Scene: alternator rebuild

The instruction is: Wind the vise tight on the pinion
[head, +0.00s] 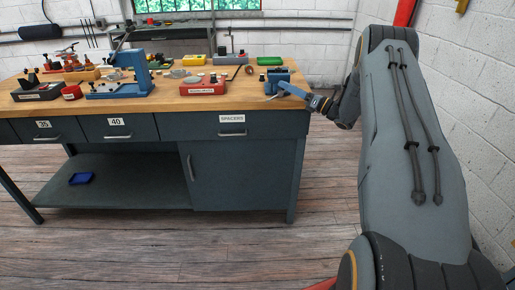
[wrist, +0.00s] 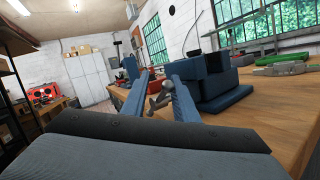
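The dark blue vise (head: 274,78) stands at the right end of the workbench; in the wrist view its body (wrist: 222,88) fills the right of centre. My gripper (head: 284,88) reaches in from the right, close against the vise's right side. In the wrist view my gripper's (wrist: 161,84) two blue fingers stand apart, with the vise's grey ball-ended handle (wrist: 158,98) between them. The handle lies near the right finger; I cannot tell whether it touches. The pinion cannot be made out in either view; the jaw gap is not clearly visible.
The floor in front (head: 220,245) is clear. A white wall stands close on the right.

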